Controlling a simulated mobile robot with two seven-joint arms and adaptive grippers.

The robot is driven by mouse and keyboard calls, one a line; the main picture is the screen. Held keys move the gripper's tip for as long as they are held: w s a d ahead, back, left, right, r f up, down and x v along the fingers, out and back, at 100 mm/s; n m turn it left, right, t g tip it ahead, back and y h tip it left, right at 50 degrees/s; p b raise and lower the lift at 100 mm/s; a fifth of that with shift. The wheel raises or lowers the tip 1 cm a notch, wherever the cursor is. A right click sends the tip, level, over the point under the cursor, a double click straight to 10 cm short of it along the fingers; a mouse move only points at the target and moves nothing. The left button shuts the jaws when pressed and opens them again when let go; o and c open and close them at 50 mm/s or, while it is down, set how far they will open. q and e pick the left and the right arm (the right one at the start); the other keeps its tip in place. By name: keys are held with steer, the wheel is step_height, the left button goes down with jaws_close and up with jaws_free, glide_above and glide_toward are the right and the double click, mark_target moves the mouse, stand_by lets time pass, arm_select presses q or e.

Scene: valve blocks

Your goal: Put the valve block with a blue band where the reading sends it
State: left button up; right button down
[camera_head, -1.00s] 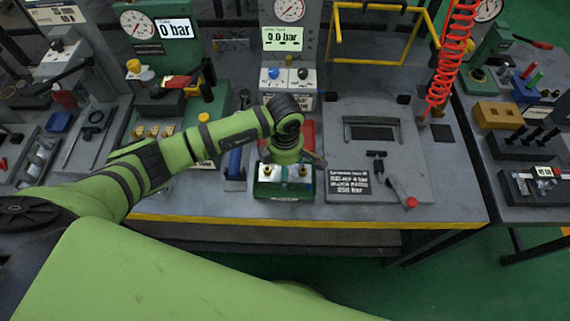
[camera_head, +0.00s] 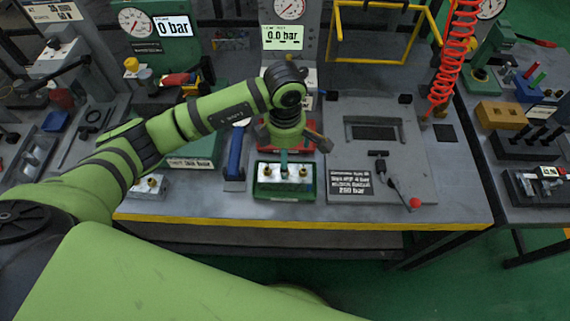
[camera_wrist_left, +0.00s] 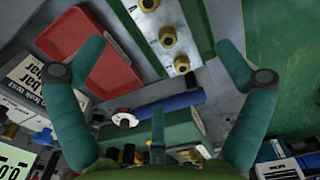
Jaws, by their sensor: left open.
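A silver valve block (camera_head: 298,174) with brass fittings sits in a green tray (camera_head: 285,196) at the bench's front middle. In the left wrist view the silver block (camera_wrist_left: 150,28) shows at the top, in its green tray (camera_wrist_left: 197,22). No blue band can be made out on it. My left gripper (camera_head: 285,150) is above and behind the block; its open fingers (camera_wrist_left: 162,48) hold nothing. Another silver block with brass fittings (camera_head: 148,186) stands at the front left, partly behind my arm. One display (camera_head: 282,37) reads 0.0 bar; another (camera_head: 173,27) reads 0 bar.
A red tray (camera_wrist_left: 85,48) lies behind the block. A blue-handled tool (camera_head: 235,155) stands left of it. A sign (camera_head: 350,184) ending in 250 bar and a red-knobbed lever (camera_head: 414,203) are to the right. A red coiled hose (camera_head: 455,60) hangs at back right.

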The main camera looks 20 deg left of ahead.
arm_select(q)
step_height(320, 180, up, 6)
steer(key=shift+f+b, duration=0.25)
steer(key=shift+b, duration=0.4)
steer(key=shift+s+f, duration=0.1)
